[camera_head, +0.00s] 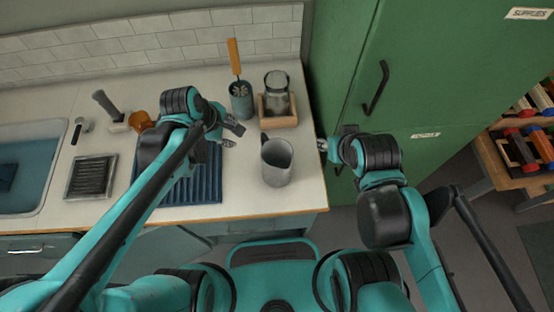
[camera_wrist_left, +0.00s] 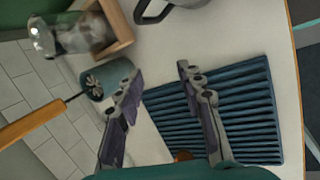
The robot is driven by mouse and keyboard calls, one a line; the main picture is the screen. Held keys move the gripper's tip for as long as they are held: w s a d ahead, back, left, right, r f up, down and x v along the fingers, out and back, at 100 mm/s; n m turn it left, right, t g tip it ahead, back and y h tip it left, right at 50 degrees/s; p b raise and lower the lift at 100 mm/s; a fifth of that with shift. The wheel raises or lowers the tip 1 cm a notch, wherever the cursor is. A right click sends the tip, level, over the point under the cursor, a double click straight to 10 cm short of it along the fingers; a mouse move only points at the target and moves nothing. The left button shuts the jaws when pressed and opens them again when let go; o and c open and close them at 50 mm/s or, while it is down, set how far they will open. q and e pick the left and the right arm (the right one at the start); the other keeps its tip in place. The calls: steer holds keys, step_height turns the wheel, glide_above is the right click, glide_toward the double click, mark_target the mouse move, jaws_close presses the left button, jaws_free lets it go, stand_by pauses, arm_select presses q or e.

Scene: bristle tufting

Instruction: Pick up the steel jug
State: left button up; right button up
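The steel jug (camera_head: 277,162) stands upright on the counter near its right end, with its open mouth facing up. Part of it shows at the top edge of the left wrist view (camera_wrist_left: 178,12), where the rest is cut off. My left gripper (camera_head: 232,136) is to the left of the jug and slightly behind it, apart from it. In the left wrist view its two fingers (camera_wrist_left: 158,82) are spread with nothing between them. My right gripper (camera_head: 323,147) is off the counter's right end, by the green cabinet. Its fingers are too small to read.
Behind the jug, a glass jar (camera_head: 277,88) sits in a wooden holder (camera_head: 279,120), beside a blue cup with a brush (camera_head: 241,100). A ribbed blue mat (camera_head: 205,185) lies left of the jug. The green cabinet (camera_head: 420,70) borders the counter's right side.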

mark_target(263, 143)
arm_select(q)
steer(key=w+d+f+n+b, duration=0.1)
steer(key=d+f+n, duration=0.1)
steer(key=d+f, duration=0.1)
steer(key=w+d+f+n+g+b, duration=0.1)
steer(key=d+f+n, duration=0.1)
steer(key=f, duration=0.4)
steer(key=w+d+f+n+g+h+b, duration=0.1)
steer(key=d+f+n+b, duration=0.1)
steer(key=d+f+n, duration=0.1)
steer(key=shift+w+d+f+n, duration=0.15)
steer(key=shift+w+f+n, duration=0.1)
steer(key=shift+f, duration=0.2)
steer(key=shift+w+d+f+n, duration=0.15)
steer(key=shift+f+n, duration=0.1)
steer(key=shift+f, duration=0.2)
steer(key=shift+s+r, duration=0.1)
steer(key=shift+c, duration=0.6)
jaws_close()
